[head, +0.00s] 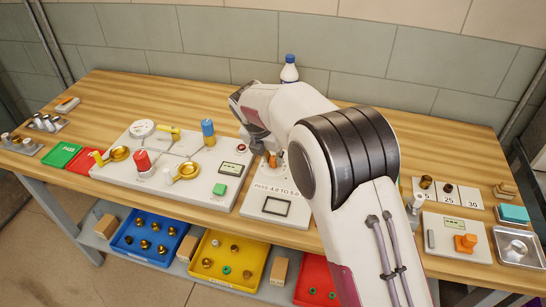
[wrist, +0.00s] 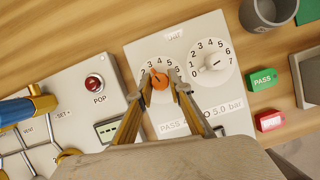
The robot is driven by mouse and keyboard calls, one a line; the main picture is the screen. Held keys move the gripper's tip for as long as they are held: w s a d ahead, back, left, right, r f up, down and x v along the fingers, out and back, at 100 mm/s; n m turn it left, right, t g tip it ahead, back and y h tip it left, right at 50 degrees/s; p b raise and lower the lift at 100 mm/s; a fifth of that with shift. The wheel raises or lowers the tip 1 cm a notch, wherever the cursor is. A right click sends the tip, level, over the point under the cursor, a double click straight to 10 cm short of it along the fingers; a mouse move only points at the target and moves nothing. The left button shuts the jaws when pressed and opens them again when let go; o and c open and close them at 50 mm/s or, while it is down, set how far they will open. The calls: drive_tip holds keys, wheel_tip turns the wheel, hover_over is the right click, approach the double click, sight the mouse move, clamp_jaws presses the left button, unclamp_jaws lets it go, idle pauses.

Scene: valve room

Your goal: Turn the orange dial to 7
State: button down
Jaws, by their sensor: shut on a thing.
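The orange dial (wrist: 159,82) sits on a pale panel (wrist: 190,110), with a white numbered scale around it. Its light mark points up, towards about 3 or 4; the exact number is too small to tell. My gripper (wrist: 163,87) is shut on the orange dial, one finger on each side. The fingers hide the lower part of the scale. In the head view the dial (head: 272,161) shows small beside my arm, which covers much of that panel.
A white dial (wrist: 212,63) with its own scale sits just right of the orange one. A panel with a red POP button (wrist: 94,83) lies to the left. Green PASS (wrist: 263,79) and red (wrist: 269,120) blocks lie right. A blue-capped bottle (head: 289,71) stands behind my arm.

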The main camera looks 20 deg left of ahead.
sight(273, 159)
drive_tip(key=shift+m, duration=0.6)
drive_tip(key=c, duration=1.9)
unclamp_jaws()
drive_tip(key=shift+r, duration=0.1)
drive_tip(key=shift+s+a+r, duration=0.15)
drive_tip(key=shift+s+r, duration=0.1)
drive_tip(key=shift+r, duration=0.3)
drive_tip(key=shift+v, duration=0.9)
drive_tip(key=s+a, duration=0.1)
drive_tip(key=s, duration=0.2)
drive_tip(key=s+a, duration=0.1)
drive_tip(key=s, duration=0.3)
drive_tip(key=s+a, duration=0.1)
drive_tip(key=s, duration=0.3)
drive_tip(key=shift+s+a+f, duration=0.15)
drive_tip(key=shift+a, duration=0.25)
